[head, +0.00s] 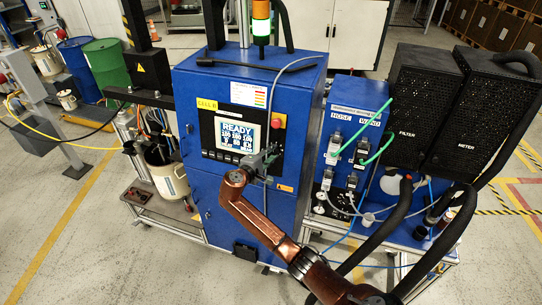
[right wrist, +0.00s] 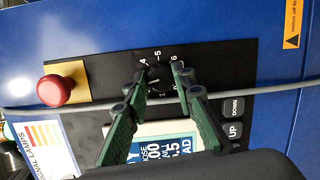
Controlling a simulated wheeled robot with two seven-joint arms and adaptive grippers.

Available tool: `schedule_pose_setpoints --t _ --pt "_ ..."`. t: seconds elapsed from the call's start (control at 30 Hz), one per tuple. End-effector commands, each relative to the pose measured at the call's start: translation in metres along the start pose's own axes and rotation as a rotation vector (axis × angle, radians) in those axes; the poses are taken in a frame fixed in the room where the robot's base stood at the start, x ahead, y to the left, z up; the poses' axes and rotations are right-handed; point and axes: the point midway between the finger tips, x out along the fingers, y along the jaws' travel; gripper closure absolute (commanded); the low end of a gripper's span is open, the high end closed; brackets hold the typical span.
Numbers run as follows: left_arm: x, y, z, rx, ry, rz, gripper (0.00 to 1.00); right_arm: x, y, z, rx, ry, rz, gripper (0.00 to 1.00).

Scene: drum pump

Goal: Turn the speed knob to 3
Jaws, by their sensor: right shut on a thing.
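The speed knob (right wrist: 157,76) is small and black, on a black panel strip with a white number scale around it. In the right wrist view 4, 5 and 6 are readable; the lower numbers are partly covered by a finger, and I cannot tell where the knob points. My right gripper (right wrist: 160,72) has its two green fingers on either side of the knob and is shut on it. In the head view the right gripper (head: 266,157) is at the panel beside the screen and hides the knob. My left gripper is not in view.
A red mushroom button (right wrist: 56,90) sits beside the knob. The screen (head: 237,134) on the blue cabinet (head: 240,90) reads READY. A grey cable (right wrist: 100,107) runs across the panel close to my fingers. A blue hose unit (head: 345,115) stands to the right.

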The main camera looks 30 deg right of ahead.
Motion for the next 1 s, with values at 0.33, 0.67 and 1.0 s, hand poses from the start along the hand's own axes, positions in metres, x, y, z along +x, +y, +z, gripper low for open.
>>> schedule_pose_setpoints --t 0.33,0.67,1.0 --pt "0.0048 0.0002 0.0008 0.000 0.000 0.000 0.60 0.0008 -0.0015 0.0011 0.133 0.008 -0.028 1.00" --pt "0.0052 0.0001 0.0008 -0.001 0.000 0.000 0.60 0.0007 -0.0011 0.0012 0.156 0.010 -0.032 1.00" --pt "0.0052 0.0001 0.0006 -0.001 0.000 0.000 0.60 0.0006 -0.0010 0.0010 0.155 0.011 -0.032 0.68"
